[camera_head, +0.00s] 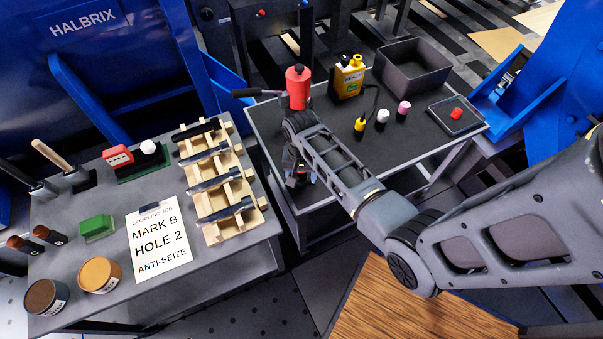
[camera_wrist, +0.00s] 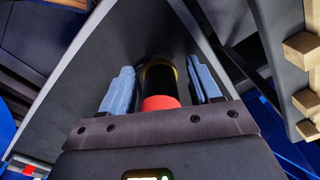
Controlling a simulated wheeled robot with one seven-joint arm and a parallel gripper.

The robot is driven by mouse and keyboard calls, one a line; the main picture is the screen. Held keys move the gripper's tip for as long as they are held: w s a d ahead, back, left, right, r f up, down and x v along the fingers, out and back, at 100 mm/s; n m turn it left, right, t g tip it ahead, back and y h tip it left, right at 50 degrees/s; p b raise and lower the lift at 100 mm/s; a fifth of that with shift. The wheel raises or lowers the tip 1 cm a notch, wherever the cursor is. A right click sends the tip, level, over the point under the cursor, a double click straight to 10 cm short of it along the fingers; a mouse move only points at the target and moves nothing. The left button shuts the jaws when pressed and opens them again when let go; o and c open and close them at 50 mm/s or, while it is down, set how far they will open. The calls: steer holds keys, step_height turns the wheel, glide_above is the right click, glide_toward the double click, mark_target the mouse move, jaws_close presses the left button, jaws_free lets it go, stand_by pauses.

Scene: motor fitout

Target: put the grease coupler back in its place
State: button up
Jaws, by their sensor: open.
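In the wrist view a short cylinder, red at the near end and black with a gold ring further off (camera_wrist: 160,85), lies between the two blue fingers. It may be the grease coupler; I cannot tell for certain. My gripper (camera_wrist: 160,88) is open, with a finger on each side and visible gaps to the cylinder. In the head view my gripper (camera_head: 298,172) is low at the front left of the dark cart (camera_head: 430,150), mostly hidden by my arm. A red upright container with a black top (camera_head: 298,85) stands behind my arm, near a black handle.
On the cart are a yellow bottle (camera_head: 348,76), an open dark bin (camera_head: 412,66), small yellow, white and pink-topped pieces (camera_head: 382,117), and a flat tray (camera_head: 474,122) holding a red piece. The left bench (camera_head: 60,213) carries a wooden rack (camera_head: 216,224), a sign and tins.

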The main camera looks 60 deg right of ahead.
step_height(320, 180, up, 8)
steer(key=shift+f, duration=0.1)
stand_by(0.4)
steer(key=shift+s+a, duration=0.1)
steer(key=shift+a, duration=0.05)
stand_by(0.4)
